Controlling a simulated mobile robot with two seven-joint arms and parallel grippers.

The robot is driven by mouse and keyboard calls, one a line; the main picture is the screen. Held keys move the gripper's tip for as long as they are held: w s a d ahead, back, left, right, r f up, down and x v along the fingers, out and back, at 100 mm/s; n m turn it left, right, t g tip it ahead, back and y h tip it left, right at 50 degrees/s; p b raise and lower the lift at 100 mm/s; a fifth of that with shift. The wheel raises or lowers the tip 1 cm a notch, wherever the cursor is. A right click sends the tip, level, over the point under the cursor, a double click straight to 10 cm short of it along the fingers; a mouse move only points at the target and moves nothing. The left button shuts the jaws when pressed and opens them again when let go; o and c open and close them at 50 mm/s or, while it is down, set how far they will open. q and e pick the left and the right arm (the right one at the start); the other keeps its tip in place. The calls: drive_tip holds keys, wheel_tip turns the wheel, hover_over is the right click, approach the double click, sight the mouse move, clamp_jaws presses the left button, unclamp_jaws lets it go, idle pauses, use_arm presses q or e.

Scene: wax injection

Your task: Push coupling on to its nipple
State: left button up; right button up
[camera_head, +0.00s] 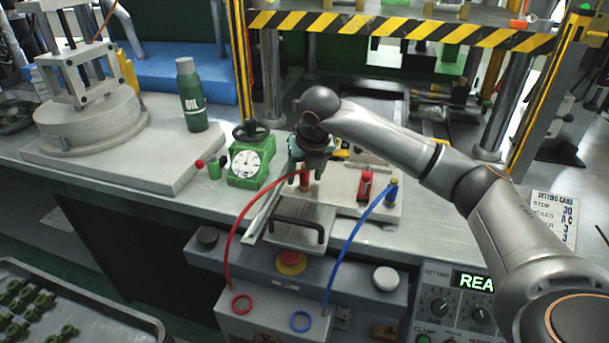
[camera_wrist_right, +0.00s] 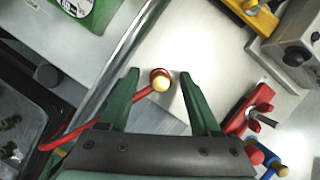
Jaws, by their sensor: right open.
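The red hose (camera_head: 231,235) rises from a red ring on the front box and curves up to a red coupling with a brass end (camera_head: 304,183). My right gripper (camera_head: 306,165) is directly above this coupling, pointing down. In the right wrist view my right gripper (camera_wrist_right: 158,74) is open, its green fingers on either side of the coupling's round brass end (camera_wrist_right: 161,84), with gaps visible. I cannot tell whether a nipple sits beneath the coupling. The blue hose (camera_head: 350,238) ends at another brass-topped coupling (camera_head: 391,190) on the right. My left gripper is out of view.
A red clamp or valve (camera_head: 365,185) stands between the two couplings; it also shows in the wrist view (camera_wrist_right: 250,112). A green dial gauge (camera_head: 246,165) and an oil bottle (camera_head: 192,98) stand left. A striped beam (camera_head: 400,27) crosses above.

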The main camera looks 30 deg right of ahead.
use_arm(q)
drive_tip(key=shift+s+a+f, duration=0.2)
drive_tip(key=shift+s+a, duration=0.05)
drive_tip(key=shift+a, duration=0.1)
use_arm(e)
drive_tip(key=v, duration=1.1)
drive_tip(key=shift+r, duration=0.25)
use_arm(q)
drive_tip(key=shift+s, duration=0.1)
use_arm(e)
drive_tip(key=shift+s, duration=0.2)
